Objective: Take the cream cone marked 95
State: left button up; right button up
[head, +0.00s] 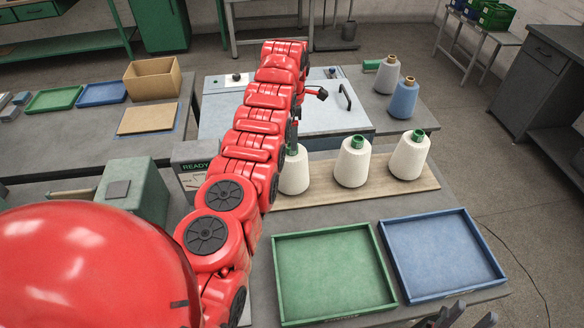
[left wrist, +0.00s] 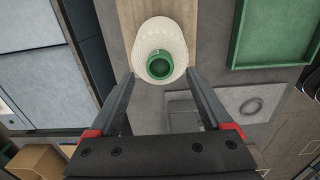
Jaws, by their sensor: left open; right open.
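Three cream cones with green tube tops stand upright in a row on a wooden board (head: 325,193): the left cone (head: 293,174), the middle cone (head: 352,163) and the right cone (head: 408,157). I cannot read a 95 on any of them. My left gripper (head: 293,147) is over the left cone, partly hidden behind my red arm. In the left wrist view its open fingers (left wrist: 160,76) lie on either side of a cream cone (left wrist: 158,35) near its green top, apart from it. My right gripper (head: 458,317) is open and empty at the bottom edge, mostly cut off.
A green tray (head: 330,318) and a blue tray (head: 442,290) lie empty in front of the board. A grey cone (head: 387,76) and a blue cone (head: 403,100) stand behind, beside a pale machine top (head: 335,122). A cardboard box (head: 152,81) is at the left.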

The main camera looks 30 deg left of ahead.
aim_at(292, 166)
pick_arm(q)
jog(key=shift+f+p, duration=0.5)
jog(key=shift+f, duration=1.3)
grip_shut()
